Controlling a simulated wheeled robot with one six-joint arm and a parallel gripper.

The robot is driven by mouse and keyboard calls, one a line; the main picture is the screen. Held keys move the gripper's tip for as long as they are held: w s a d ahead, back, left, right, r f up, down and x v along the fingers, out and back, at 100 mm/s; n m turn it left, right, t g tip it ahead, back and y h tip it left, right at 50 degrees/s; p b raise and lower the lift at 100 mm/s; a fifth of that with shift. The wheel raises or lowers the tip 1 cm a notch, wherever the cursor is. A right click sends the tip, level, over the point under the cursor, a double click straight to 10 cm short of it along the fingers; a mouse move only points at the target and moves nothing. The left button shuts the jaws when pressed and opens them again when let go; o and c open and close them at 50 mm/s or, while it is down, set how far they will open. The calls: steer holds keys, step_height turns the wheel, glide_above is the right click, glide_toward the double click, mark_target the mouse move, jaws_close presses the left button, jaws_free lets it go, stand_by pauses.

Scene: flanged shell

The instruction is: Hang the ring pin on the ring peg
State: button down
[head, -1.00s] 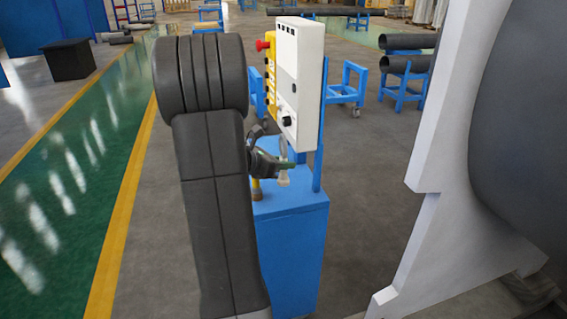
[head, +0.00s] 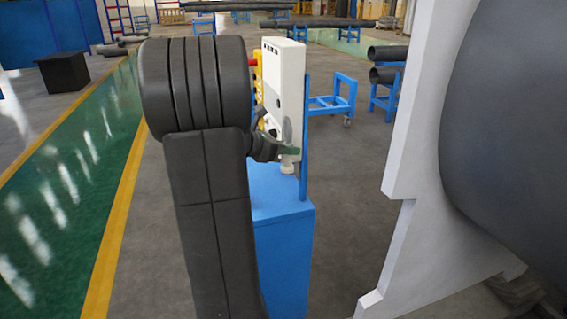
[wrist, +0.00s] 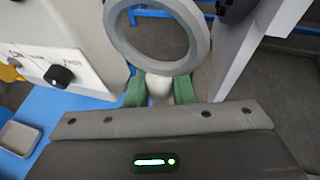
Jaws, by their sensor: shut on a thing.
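My gripper (wrist: 160,92) has green fingertips and is shut on the stem of the ring pin. The ring pin is a grey ring (wrist: 197,38) on a short pale stem, with the ring beyond the fingers in the wrist view. In the head view my gripper (head: 287,151) and the ring pin (head: 288,168) are small, in front of the lower control box, above the blue cabinet. My dark arm hides part of that area. I cannot make out the ring peg for certain. A dark round part (wrist: 235,9) shows at the wrist view's top edge; I cannot tell what it is.
The white control box (head: 285,85) stands above the blue cabinet (head: 285,255); its panel with a black knob (wrist: 60,76) is left in the wrist view. A small grey tray (wrist: 18,138) lies at lower left. A large white flange (head: 400,240) stands at right.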

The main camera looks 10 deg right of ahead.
steer(key=s+d+r+m+g+p, duration=0.15)
steer(key=s+r+p, duration=0.35)
steer(key=r, duration=1)
steer(key=s+d+r+p, duration=0.25)
steer(key=s+r, duration=0.45)
steer(key=r, duration=0.9)
steer(key=s+d+r+g+p, duration=0.15)
steer(key=s+r+p, duration=0.4)
steer(key=r, duration=0.95)
steer(key=w+d+f+t, duration=0.1)
steer(key=d+f, duration=0.1)
steer(key=d, duration=1.1)
steer(key=shift+d+f+h+b, duration=0.25)
steer(key=shift+h+b, duration=0.15)
steer(key=shift+b, duration=0.05)
steer(key=c, duration=1.2)
jaws_free()
steer(key=shift+o, duration=0.2)
steer(key=b+v, duration=0.1)
steer(key=v, duration=1.2)
steer(key=shift+a+r+b, duration=0.25)
steer(key=shift+a+b, duration=0.1)
steer(key=shift+b, duration=0.05)
